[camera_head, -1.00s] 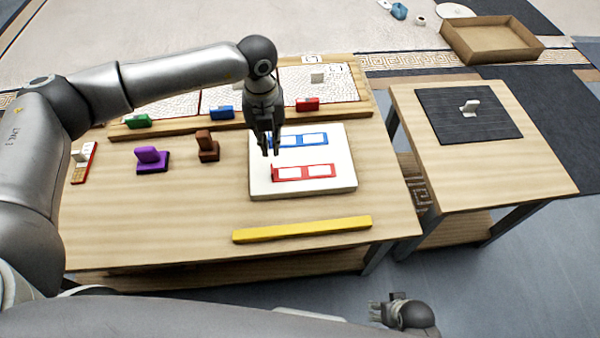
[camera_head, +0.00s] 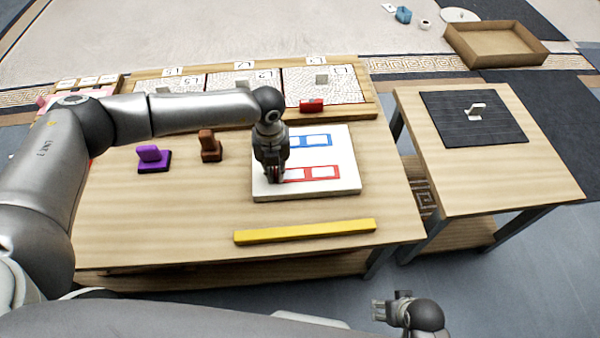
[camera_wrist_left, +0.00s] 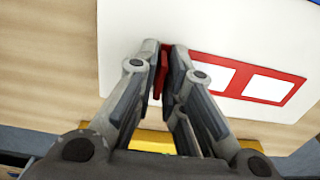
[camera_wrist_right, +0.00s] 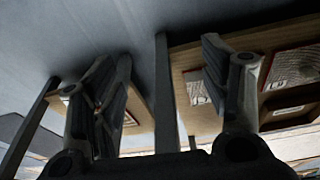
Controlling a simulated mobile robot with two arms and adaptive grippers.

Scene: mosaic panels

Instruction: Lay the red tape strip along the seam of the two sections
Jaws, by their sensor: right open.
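The red tape strip (camera_head: 322,173), with white windows, lies on the white board (camera_head: 345,188). A blue strip (camera_head: 318,141) lies behind it. My left gripper (camera_head: 275,178) is down at the red strip's left end. In the left wrist view, its fingers (camera_wrist_left: 162,75) are close together with a red upright tab between them. The strip (camera_wrist_left: 268,84) looks flat on the board. The mosaic sections (camera_head: 245,82) lie side by side at the back of the table, with thin seams between them. My right gripper (camera_head: 380,310) is open and empty, low in front of the table.
A yellow bar (camera_head: 305,231) lies at the table's front. A purple handled block (camera_head: 152,158), a brown one (camera_head: 210,146) and a red one (camera_head: 312,106) stand around.

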